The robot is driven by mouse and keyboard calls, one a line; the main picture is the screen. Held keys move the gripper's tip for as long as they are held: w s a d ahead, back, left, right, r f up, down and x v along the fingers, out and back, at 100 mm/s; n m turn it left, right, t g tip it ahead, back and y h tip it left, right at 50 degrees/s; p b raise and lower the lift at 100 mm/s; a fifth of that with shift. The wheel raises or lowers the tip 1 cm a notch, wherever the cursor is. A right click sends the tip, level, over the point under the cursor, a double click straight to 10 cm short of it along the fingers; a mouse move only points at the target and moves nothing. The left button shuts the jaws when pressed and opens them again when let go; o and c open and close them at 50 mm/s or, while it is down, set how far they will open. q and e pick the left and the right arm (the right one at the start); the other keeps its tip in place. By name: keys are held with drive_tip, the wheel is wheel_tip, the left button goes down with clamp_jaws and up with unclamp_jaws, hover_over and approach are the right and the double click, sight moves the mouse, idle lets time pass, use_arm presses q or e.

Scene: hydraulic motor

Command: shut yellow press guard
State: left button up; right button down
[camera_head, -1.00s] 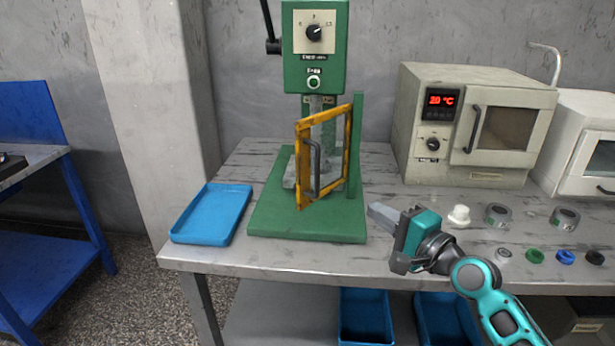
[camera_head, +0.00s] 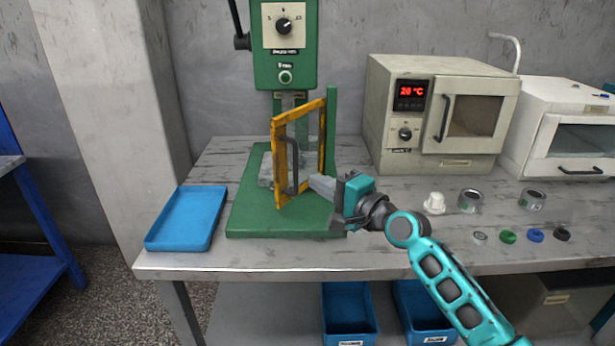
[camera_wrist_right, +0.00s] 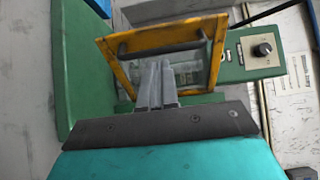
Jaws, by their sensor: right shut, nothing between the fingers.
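The yellow press guard (camera_head: 278,165) is a framed, hinged door with a dark bar handle (camera_head: 293,165) on the green press (camera_head: 285,45). It stands swung out at an angle over the green base, hinged near the green post on its right. My right gripper (camera_head: 316,184) is shut and empty, just right of the guard's lower part. In the right wrist view the shut fingers (camera_wrist_right: 157,85) point at the guard's yellow frame (camera_wrist_right: 165,40). I cannot tell whether they touch it. My left gripper is not in view.
A blue tray (camera_head: 187,218) lies left of the press. A beige oven (camera_head: 440,115) and a white appliance (camera_head: 565,125) stand at the right. A white knob-like part (camera_head: 434,203), tins and small coloured caps sit on the table (camera_head: 400,258) to the right of my gripper.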

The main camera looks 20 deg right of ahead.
sight(297, 171)
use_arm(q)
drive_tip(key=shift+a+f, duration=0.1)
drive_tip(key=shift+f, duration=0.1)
use_arm(e)
drive_tip(key=shift+x, duration=2.15)
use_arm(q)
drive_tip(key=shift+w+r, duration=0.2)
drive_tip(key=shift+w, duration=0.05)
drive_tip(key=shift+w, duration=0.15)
use_arm(e)
drive_tip(key=shift+a, duration=0.15)
